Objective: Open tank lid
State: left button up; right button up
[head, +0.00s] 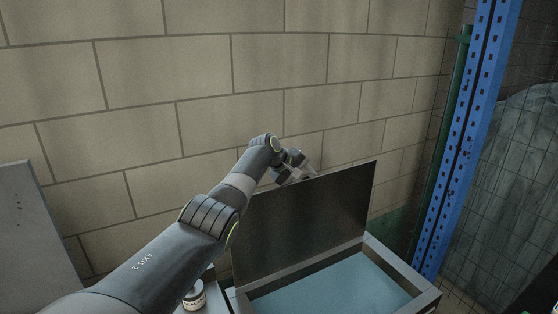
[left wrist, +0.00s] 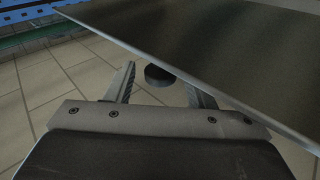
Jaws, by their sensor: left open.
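The tank (head: 405,305) stands at the lower right of the head view, with pale blue water inside. Its dark lid (head: 310,220) stands steeply raised along the back side, so the tank is open. My left gripper (head: 303,168) is at the lid's top edge, with its fingers open. In the left wrist view the lid (left wrist: 230,45) slants across the upper right, partly over the right finger. A dark round piece (left wrist: 158,75) shows between the spread fingers of the left gripper (left wrist: 160,88); I cannot tell whether it is attached to the lid. My right gripper is not in view.
A block wall (head: 190,60) rises behind the tank. A blue perforated post (head: 465,140) stands to its right. A small labelled jar (head: 194,296) is at the tank's left, partly behind my arm. A grey panel (head: 30,240) is at far left.

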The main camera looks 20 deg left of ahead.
pick_arm(q)
jog(key=shift+v, duration=1)
jog(key=b+v, duration=0.4)
jog(key=v, duration=1)
jog(key=shift+s+a+b, duration=0.15)
jog(key=shift+b, duration=0.15)
